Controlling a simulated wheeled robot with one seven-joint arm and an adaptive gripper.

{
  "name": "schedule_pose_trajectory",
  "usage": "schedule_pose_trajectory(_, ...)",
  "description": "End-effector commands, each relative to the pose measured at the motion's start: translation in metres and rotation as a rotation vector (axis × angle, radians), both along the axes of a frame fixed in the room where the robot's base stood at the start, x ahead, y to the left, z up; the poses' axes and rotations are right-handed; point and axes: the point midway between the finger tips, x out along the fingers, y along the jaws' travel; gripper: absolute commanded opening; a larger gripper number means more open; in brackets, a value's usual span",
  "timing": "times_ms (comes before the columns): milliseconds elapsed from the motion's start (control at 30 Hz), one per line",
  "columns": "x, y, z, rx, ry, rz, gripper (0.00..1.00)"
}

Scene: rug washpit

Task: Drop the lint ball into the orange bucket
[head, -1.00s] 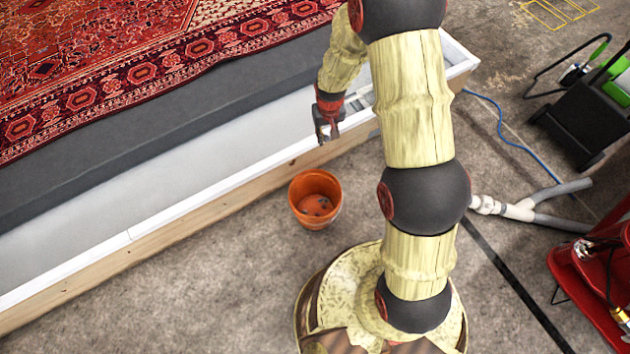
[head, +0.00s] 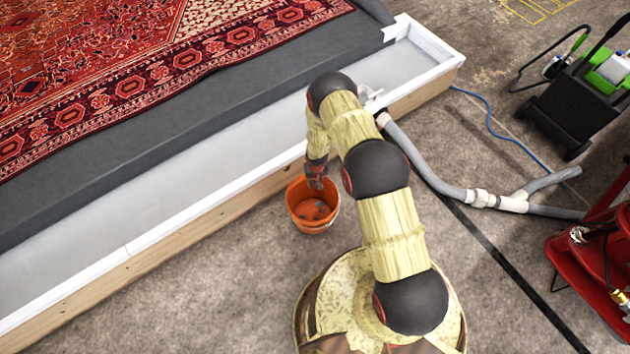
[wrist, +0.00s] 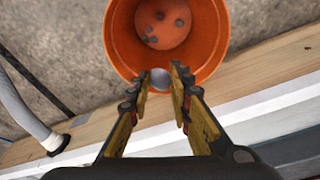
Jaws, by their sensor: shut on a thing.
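The orange bucket (head: 300,219) stands on the floor beside the wooden wall of the washpit. It also shows in the wrist view (wrist: 213,40), with several small grey lumps on its bottom. My gripper (head: 316,182) is over the bucket's rim on the pit side. In the wrist view my gripper (wrist: 161,80) is shut on the grey lint ball (wrist: 160,78), which shows between the fingertips. The ball overlaps the near rim of the bucket in that view. In the head view I cannot make out the ball.
The white-topped pit wall (head: 165,218) runs behind the bucket, with the red rug (head: 130,70) beyond. A grey hose (head: 432,176) lies to the right. A red machine (head: 590,270) and a black and green machine (head: 585,95) stand at the right. Floor left of the bucket is clear.

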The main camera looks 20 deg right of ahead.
Motion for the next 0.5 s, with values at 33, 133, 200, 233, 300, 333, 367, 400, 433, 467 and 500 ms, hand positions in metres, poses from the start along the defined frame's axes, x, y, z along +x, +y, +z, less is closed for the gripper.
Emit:
schedule_pose_trajectory(33, 0.000, 0.000, -0.005, 0.000, 0.001, 0.000, 0.13)
schedule_pose_trajectory(133, -0.001, 0.000, -0.013, 0.000, 0.002, 0.001, 0.13)
schedule_pose_trajectory(200, -0.001, 0.000, -0.020, 0.000, 0.002, 0.002, 0.13)
schedule_pose_trajectory(233, -0.001, 0.000, -0.024, 0.000, 0.002, 0.002, 0.13)
schedule_pose_trajectory(300, -0.001, 0.000, -0.032, -0.001, 0.002, 0.001, 0.13)
schedule_pose_trajectory(333, -0.001, 0.000, -0.036, -0.001, 0.002, 0.000, 0.13)
schedule_pose_trajectory(367, -0.001, 0.000, -0.039, -0.001, 0.001, 0.000, 0.13)
schedule_pose_trajectory(400, -0.001, 0.000, -0.043, -0.001, 0.001, 0.000, 0.13)
schedule_pose_trajectory(433, -0.001, 0.000, -0.046, -0.001, 0.001, 0.000, 0.13)
schedule_pose_trajectory(467, -0.001, 0.000, -0.049, -0.001, 0.001, 0.001, 0.13)
schedule_pose_trajectory(500, -0.001, 0.000, -0.052, -0.001, 0.001, 0.001, 0.13)
